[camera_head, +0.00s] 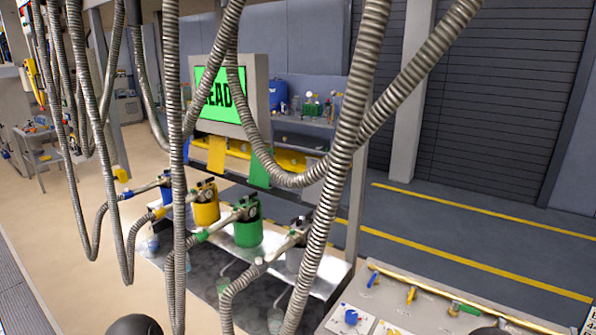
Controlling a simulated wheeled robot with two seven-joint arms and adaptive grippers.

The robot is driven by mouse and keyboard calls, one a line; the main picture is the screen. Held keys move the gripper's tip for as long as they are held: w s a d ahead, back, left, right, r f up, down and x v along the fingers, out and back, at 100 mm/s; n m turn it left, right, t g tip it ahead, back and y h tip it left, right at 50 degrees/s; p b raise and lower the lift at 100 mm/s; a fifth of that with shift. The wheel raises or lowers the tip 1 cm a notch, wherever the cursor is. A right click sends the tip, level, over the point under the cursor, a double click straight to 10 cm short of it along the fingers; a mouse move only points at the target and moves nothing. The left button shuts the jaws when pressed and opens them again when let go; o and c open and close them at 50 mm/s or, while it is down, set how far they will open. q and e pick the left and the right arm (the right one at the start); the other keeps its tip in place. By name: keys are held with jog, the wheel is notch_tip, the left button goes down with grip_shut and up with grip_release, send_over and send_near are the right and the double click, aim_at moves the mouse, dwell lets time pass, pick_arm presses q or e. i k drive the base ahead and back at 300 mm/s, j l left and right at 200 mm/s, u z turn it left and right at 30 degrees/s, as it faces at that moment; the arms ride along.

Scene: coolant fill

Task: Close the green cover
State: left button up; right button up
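A green flat panel (260,171), which looks like the green cover, hangs upright below the screen, partly behind a grey ribbed hose. A similar yellow panel (216,156) hangs to its left. I cannot tell whether the green panel is open or closed. A green canister (248,232) with a dark fitting stands on the metal bench below it. Neither of my grippers shows in the head view. A dark rounded shape at the bottom edge is too cut off to identify.
Grey ribbed hoses (345,130) hang across the view before the bench (300,255). A yellow canister (206,208) stands left of the green one. A control panel (390,312) with coloured levers is at lower right. A screen (218,95) shows green. Open floor lies behind.

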aim_at(258, 176)
jog(key=i+j+z, duration=0.1)
jog(key=j, duration=0.25)
jog(key=i+j+z, duration=0.1)
jog(key=j, duration=0.25)
jog(key=i+j, duration=0.2)
jog(key=j, duration=0.15)
jog(key=i+j+z, duration=0.15)
jog(key=j, duration=0.2)
jog(key=j+z, duration=0.1)
jog(key=j, duration=0.25)
jog(key=i, duration=0.05)
